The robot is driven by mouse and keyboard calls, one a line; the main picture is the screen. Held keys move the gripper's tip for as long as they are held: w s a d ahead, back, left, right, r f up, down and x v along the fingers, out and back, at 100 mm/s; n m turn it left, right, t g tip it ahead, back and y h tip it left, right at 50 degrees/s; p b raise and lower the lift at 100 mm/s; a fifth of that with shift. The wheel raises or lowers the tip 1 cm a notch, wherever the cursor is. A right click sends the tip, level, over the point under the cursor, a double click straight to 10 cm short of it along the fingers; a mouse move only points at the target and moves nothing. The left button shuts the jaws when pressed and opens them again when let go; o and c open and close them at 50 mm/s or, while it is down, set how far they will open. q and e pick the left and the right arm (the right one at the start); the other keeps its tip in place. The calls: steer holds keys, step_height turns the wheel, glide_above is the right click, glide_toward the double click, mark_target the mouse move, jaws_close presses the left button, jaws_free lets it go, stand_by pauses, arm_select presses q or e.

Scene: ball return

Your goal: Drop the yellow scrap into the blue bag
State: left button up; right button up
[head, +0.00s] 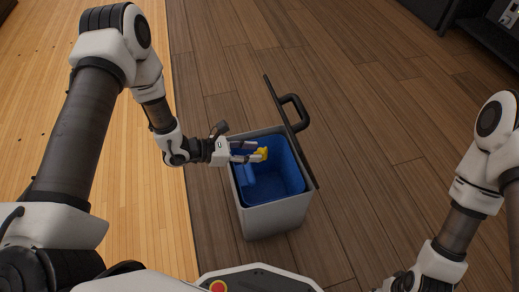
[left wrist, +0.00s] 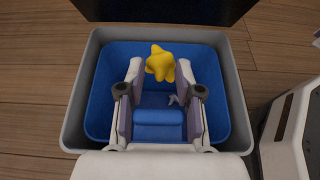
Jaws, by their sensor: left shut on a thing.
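The yellow scrap (head: 263,153) is a small crumpled lump. My left gripper (head: 256,152) is shut on it and holds it over the open mouth of the blue bag (head: 285,170). In the left wrist view the scrap (left wrist: 160,63) shows at the tips of the gripper's fingers (left wrist: 160,72), with the blue bag (left wrist: 215,105) around and below. The bag lines a grey bin (head: 275,219). My right arm comes in at the right, but its gripper is cut off by the bottom edge of the head view.
The bin's dark lid (head: 290,130) stands open on its right side, with a black handle (head: 296,110) sticking out. A small pale scrap (left wrist: 173,99) shows inside the bag. Bare wooden floor (head: 380,130) lies to the right. Dark furniture stands at the top right.

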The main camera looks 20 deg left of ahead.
mark_target(251, 171)
arm_select(q)
steer(key=shift+d+f, duration=0.1)
steer(key=shift+f, duration=0.55)
steer(key=shift+f+b, duration=0.35)
steer(key=shift+b, duration=0.1)
step_height(251, 171, down, 5)
steer(key=b, duration=0.3)
steer(key=shift+b, duration=0.35)
steer(key=shift+r, duration=0.1)
steer(key=o, duration=0.8)
steer(key=v, duration=1.2)
